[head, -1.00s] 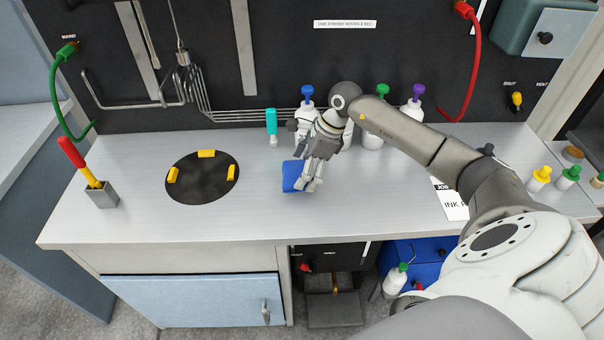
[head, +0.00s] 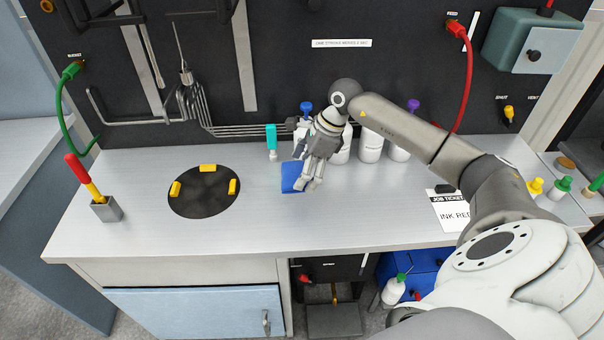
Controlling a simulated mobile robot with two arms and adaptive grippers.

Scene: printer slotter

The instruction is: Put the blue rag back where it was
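The blue rag (head: 291,177) lies on the grey bench top, left of centre of the bottle row. My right gripper (head: 312,184) comes in from the right and points down at the rag's right side, covering part of it. Its fingertips are at the rag's right edge. I cannot tell whether the fingers are closed on the cloth or only over it. My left gripper is not in the head view.
White bottles (head: 370,147) stand behind my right gripper, and a teal-handled tool (head: 271,141) stands left of them. A black disc (head: 204,200) with yellow blocks lies left of the rag. A job ticket (head: 451,209) lies right. The bench front is clear.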

